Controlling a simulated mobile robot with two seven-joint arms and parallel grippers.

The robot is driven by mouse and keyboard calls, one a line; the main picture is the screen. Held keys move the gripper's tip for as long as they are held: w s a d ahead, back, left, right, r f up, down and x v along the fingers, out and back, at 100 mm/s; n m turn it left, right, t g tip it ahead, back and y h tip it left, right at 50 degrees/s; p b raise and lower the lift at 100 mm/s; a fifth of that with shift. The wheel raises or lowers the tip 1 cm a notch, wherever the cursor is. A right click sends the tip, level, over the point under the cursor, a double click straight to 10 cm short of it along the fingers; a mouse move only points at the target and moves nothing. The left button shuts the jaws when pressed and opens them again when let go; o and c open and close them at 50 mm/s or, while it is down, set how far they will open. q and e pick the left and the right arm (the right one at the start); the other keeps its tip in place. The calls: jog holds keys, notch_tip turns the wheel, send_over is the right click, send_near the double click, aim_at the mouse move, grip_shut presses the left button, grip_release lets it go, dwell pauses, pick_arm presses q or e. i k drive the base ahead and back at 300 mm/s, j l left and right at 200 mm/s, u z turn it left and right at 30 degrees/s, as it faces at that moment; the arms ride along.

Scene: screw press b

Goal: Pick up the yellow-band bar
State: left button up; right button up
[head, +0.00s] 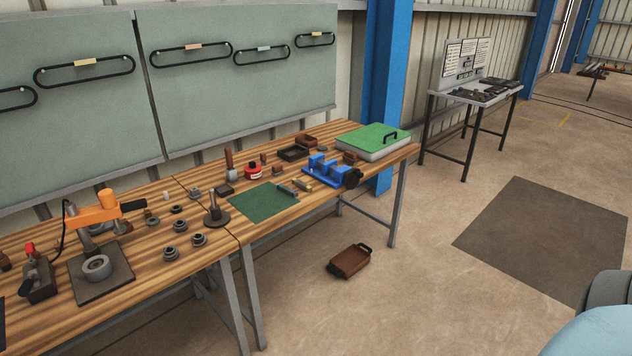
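Two small bars lie near the right edge of the green mat (262,203) on the wooden workbench (330,137). One bar (287,189) looks dark grey. The other bar (303,184), just right of it, has a yellowish tone. It may be the yellow-band bar, but it is too small here to make out a band. Neither of my grippers is in view, and nothing is seen holding either bar.
A blue vise (325,172) stands right of the bars. A red-labelled tin (253,171) and a green-topped box (372,139) are farther back. An orange press (100,208) stands at left. A brown tray (349,261) lies on the floor before the bench.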

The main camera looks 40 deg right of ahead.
aim_at(304, 186)
jog(key=i+l+z, duration=0.45)
jog(key=l, duration=0.3)
jog(key=i+l+z, duration=0.4)
jog(key=i+l, duration=0.2)
jog(key=i, duration=0.1)
